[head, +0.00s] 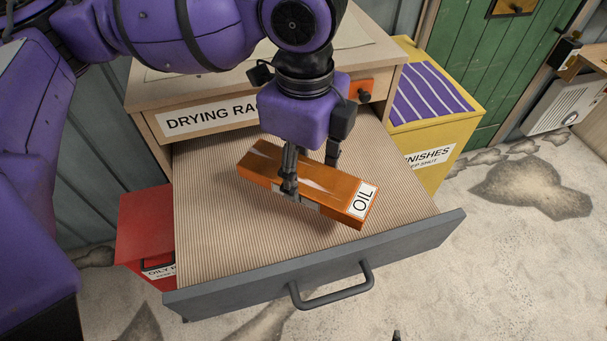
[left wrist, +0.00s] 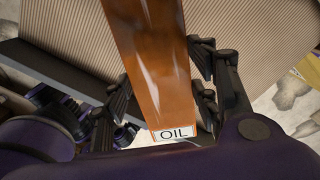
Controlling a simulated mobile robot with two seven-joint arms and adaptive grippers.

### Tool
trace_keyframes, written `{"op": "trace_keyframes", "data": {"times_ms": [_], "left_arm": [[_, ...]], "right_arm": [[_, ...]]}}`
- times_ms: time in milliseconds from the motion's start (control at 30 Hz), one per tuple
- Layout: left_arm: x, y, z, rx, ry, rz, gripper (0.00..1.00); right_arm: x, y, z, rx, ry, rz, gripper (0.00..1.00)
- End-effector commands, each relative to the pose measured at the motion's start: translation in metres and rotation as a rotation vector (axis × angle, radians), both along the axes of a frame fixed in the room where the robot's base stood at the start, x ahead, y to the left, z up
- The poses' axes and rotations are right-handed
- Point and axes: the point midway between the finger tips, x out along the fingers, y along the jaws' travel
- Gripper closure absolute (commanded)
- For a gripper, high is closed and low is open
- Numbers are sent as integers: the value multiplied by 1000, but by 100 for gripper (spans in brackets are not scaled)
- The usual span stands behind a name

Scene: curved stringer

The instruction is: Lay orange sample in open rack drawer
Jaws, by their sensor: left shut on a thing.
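The orange sample (head: 308,184) is a long glossy block with a white OIL label near one end. My left gripper (head: 308,182) is shut on it around its middle, from above. The sample also shows between the fingers in the left wrist view (left wrist: 155,70). It is over the open rack drawer (head: 225,240), which has a ribbed beige floor and a grey front with a handle. The labelled end points to the right and toward the drawer front. I cannot tell how large any gap beneath the sample is. Only a small dark tip, possibly my right gripper, shows at the bottom edge.
The drying rack cabinet (head: 160,95) stands behind the drawer. A yellow bin (head: 440,110) with a striped purple top is at the right, and a red bin (head: 145,225) at the left. The drawer floor around the sample is bare.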

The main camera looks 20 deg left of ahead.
Motion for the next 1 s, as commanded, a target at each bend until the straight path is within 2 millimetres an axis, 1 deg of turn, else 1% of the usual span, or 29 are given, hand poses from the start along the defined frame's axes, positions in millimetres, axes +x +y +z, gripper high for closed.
{"op": "trace_keyframes", "data": {"times_ms": [33,133,200,300,433,500,600,867,900,1000], "left_arm": [[0,0,-8,-1,2,0,80],[0,0,-16,0,0,-1,80],[0,0,-24,0,1,0,80],[-1,0,-43,0,3,0,80],[0,0,-60,0,0,0,80],[0,0,-63,0,-2,0,80],[0,0,-63,-1,-5,0,80],[0,0,-65,0,-5,0,80],[0,0,-65,0,-5,0,43],[1,0,-65,0,-5,0,30]], "right_arm": [[-5,-2,-4,-2,10,-1,60],[-10,-4,-6,-6,18,-1,60],[-11,-4,-8,-8,20,-1,60],[-9,-4,-9,-9,17,0,60],[-3,-4,-8,-9,7,3,60],[1,-4,-7,-9,1,3,60],[5,-3,-4,-7,-7,2,60],[6,-1,-2,-1,-12,-6,60],[5,-1,-3,-1,-10,-6,60],[3,-1,-4,-1,-6,-8,60]]}}
